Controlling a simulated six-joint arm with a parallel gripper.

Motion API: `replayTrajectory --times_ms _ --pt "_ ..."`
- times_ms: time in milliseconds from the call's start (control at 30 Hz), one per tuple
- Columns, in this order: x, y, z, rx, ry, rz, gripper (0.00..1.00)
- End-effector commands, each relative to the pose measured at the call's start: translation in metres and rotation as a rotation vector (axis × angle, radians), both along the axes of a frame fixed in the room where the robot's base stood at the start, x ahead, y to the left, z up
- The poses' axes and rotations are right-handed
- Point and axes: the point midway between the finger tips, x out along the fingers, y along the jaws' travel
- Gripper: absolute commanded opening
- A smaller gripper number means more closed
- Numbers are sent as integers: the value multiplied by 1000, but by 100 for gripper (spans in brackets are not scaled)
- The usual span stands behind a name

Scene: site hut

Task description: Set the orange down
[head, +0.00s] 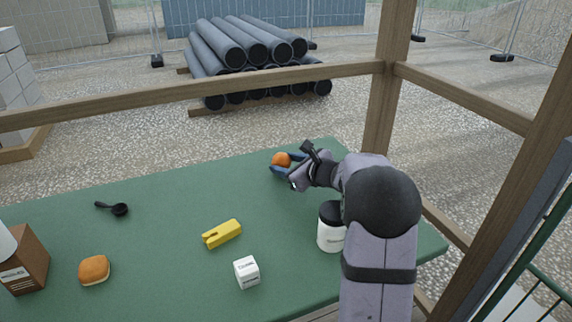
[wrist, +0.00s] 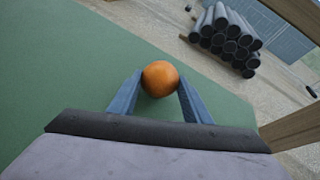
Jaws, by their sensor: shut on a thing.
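The orange (head: 281,160) is a small round fruit near the far edge of the green table, toward the right. My gripper (head: 284,165) is shut on it. In the wrist view the orange (wrist: 160,78) sits between the tips of the two blue fingers (wrist: 159,88), one on each side. Green tabletop shows behind and around it. I cannot tell whether the orange touches the table or is held just above it.
On the green table (head: 160,210) are a yellow stapler (head: 222,233), a white box (head: 247,272), a bun (head: 94,270), a black spoon (head: 113,208), a brown carton (head: 25,262) and a white jar (head: 330,232) beside my arm. Wooden rails (head: 200,93) stand beyond the far edge.

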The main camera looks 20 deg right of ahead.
Motion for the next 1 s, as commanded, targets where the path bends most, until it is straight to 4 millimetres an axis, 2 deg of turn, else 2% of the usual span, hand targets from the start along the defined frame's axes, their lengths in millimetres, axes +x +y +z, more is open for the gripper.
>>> replayTrajectory --times_ms 133,167,233,667,1000 --pt "0 0 -3 -1 -2 0 19" --pt "0 0 -4 -1 0 0 47" --pt "0 0 -3 0 0 0 63" --pt "0 0 2 0 0 0 63" --pt "-40 -10 18 -1 -2 -2 63"
